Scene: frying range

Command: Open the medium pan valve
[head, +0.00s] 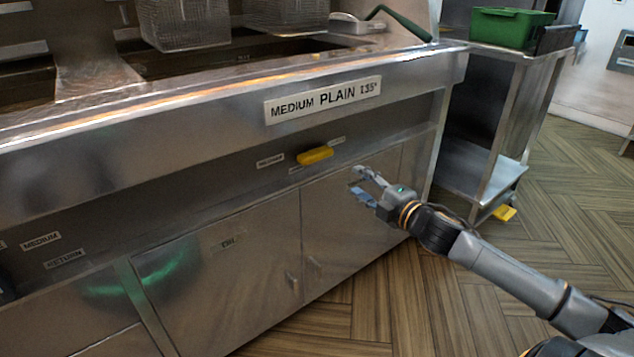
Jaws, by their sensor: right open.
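The medium pan valve handle (315,155) is a yellow lever on the recessed front panel of the fryer, below the "MEDIUM PLAIN" label (322,99). It lies roughly level, with small labels around it. My right gripper (358,185) is open and empty, in front of the cabinet door, to the right of and a little below the handle. It appears apart from the handle. My left gripper is not in view.
Cabinet doors (228,270) with small handles are below the panel. Fry baskets (184,22) hang above the fryer top. A steel side table (510,55) with a green bin (508,28) stands at the right. The wooden floor (400,295) in front is clear.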

